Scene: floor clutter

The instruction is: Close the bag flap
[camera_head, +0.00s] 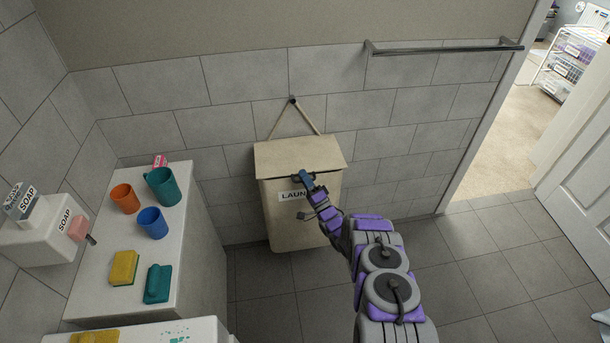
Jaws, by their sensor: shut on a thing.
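A beige laundry bag (283,228) hangs against the tiled wall by two straps from a dark hook. Its front carries a white label whose readable part says "LAUN"; my arm hides the rest. The bag flap (285,156) lies across the top of the bag, with its front edge just above the label. My gripper (303,178) is at the middle of that front edge and is shut on the flap. The fingertips are small in the view and partly hide the edge.
A white cabinet (205,255) to the left holds orange, blue and teal cups, a yellow sponge and a teal item. A metal towel rail (445,47) is on the wall at upper right. An open doorway and white door (585,160) are right.

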